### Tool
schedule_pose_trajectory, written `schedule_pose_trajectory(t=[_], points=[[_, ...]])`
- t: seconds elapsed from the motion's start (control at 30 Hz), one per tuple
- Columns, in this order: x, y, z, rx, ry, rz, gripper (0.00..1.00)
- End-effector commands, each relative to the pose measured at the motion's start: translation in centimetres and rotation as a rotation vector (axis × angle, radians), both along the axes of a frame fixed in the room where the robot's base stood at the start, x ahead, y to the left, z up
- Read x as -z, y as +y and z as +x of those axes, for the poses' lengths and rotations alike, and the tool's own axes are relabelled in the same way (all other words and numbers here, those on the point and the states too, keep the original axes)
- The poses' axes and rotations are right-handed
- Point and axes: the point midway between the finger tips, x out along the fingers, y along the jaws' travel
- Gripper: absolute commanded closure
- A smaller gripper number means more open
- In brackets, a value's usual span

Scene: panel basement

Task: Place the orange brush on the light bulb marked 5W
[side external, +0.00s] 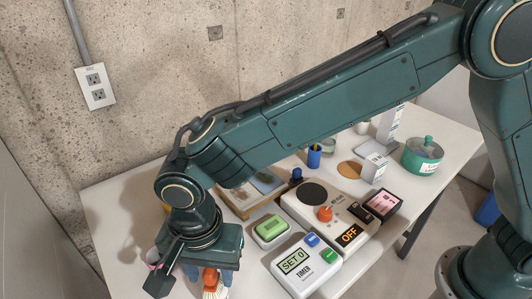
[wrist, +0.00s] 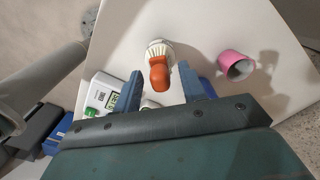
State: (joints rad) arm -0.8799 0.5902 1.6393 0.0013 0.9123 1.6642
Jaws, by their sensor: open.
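The orange brush (wrist: 159,74) has a rounded orange handle and pale bristles. In the wrist view it shows between the two fingertips of my gripper (wrist: 161,69), with a gap on both sides. In the side view the brush (side external: 211,281) is at the bottom edge, partly cut off, under my gripper (side external: 208,272). My gripper is open and points down over the near left part of the table. I cannot make out a light bulb marked 5W in either view; a small pale object behind my gripper in the wrist view is too hidden to tell.
A concrete wall (side external: 120,150) rises behind the table.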

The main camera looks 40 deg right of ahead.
Motion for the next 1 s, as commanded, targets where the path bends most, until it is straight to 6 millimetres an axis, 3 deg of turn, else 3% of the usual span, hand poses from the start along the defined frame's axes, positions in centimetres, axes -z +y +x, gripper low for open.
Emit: schedule_pose_trajectory(t=[0.37,1.0], points=[[-1.9,0.0,0.0,0.000,-0.001,0.001,0.59],[-11.1,0.0,0.0,0.000,-0.001,0.001,0.59]])
